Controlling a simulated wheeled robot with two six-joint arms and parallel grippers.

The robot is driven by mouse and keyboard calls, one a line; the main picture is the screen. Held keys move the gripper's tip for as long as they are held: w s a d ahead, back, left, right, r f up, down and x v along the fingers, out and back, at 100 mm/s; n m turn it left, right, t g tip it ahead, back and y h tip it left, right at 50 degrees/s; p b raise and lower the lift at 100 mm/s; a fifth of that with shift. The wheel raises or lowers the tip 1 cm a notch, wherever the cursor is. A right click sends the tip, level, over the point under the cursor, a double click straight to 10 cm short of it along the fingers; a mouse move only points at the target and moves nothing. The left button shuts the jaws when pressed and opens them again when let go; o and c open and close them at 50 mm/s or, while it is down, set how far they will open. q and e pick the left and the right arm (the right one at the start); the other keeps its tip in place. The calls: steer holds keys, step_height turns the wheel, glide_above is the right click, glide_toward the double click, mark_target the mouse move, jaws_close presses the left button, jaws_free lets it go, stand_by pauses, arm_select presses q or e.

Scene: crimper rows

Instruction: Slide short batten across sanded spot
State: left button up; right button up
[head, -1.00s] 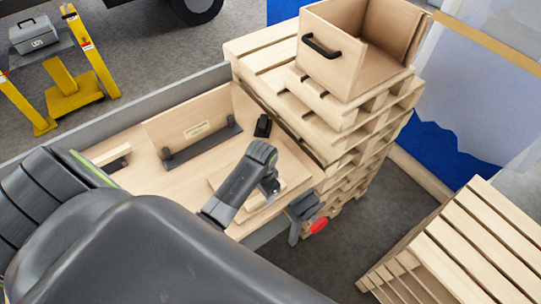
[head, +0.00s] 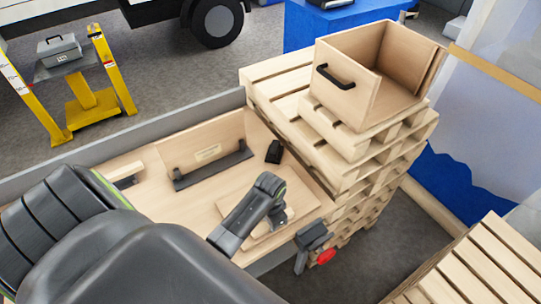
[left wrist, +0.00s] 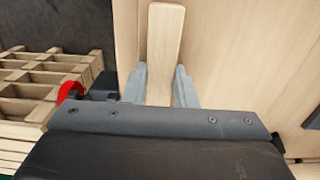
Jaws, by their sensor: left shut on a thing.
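My left gripper (head: 277,216) points down over a flat pale board (head: 236,186) on the workbench. In the left wrist view its two grey fingers (left wrist: 160,88) are shut on a short pale wooden batten (left wrist: 165,40), which extends away between them over pale wood. In the head view only a small part of the batten (head: 262,231) shows below the gripper. I cannot make out a distinct sanded spot. My right gripper is not in view.
A grey clamp with a red knob (head: 326,256) sits at the bench's front edge, right of the gripper. A dark rail (head: 212,166) and a small black block (head: 274,152) lie behind. Stacked pallets (head: 345,185) carrying an open wooden box (head: 345,90) stand to the right.

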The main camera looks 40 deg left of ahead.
arm_select(q)
steer(key=shift+w+a, duration=0.75)
steer(key=shift+a, duration=1.1)
steer(key=shift+w+a, duration=0.8)
steer(key=shift+a, duration=1.05)
steer(key=shift+w+a, duration=0.75)
steer(key=shift+a, duration=1.1)
steer(key=o, duration=1.1)
steer(key=shift+c, duration=0.2)
step_height(320, 180, up, 12)
